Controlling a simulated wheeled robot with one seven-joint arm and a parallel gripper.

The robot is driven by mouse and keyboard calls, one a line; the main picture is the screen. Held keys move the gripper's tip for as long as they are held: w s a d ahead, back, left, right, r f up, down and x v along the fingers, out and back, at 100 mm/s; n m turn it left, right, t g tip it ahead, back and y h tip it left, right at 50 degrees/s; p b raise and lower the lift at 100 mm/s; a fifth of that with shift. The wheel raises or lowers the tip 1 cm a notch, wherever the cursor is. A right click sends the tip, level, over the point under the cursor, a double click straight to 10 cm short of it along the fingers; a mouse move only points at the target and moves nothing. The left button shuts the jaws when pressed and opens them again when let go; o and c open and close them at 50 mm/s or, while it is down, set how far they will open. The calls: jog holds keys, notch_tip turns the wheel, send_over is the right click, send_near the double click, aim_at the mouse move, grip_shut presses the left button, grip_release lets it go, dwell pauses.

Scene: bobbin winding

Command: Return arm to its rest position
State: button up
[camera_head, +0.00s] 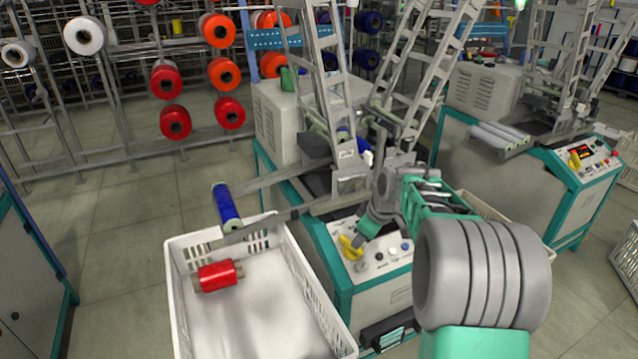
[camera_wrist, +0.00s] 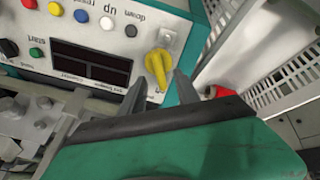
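My gripper (camera_head: 360,242) is low over the control panel (camera_head: 377,268) of the nearer winding machine. In the wrist view its two dark fingers (camera_wrist: 160,80) stand apart with nothing held between them. A yellow knob (camera_wrist: 158,68) on the panel lies just beyond and between the fingertips; I cannot tell whether they touch it. The knob also shows in the head view (camera_head: 350,247), close to the gripper. My arm (camera_head: 440,205) reaches from the lower right across the machine's right side.
A white crate (camera_head: 180,300) with a red bobbin (camera_head: 217,275) stands left of the machine. A blue bobbin (camera_head: 226,206) sits on the machine's arm above the crate's back edge. Tall ladder-like frames (camera_head: 325,70) rise behind the gripper. A second machine (camera_head: 510,170) stands at right.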

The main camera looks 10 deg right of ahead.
jog(key=s+a+r+m+p, duration=0.2)
jog(key=s+a+r+p, duration=0.25)
jog(key=r, duration=0.25)
jog(key=s+a+r+m+p, duration=0.1)
jog(key=s+a+r+p, duration=0.35)
jog(key=r, duration=0.25)
jog(key=s+a+r+m+p, duration=0.2)
jog(key=s+r+p, duration=0.1)
jog(key=s, duration=0.5)
jog(key=s+a+r+m+g+h+p, duration=0.1)
jog(key=s+a+r+m+p, duration=0.1)
jog(key=s+p, duration=0.3)
jog(key=s+r+m, duration=0.1)
jog(key=s, duration=0.2)
jog(key=shift+s+a+g, duration=0.15)
jog(key=shift+g, duration=0.15)
jog(key=shift+c, duration=0.5)
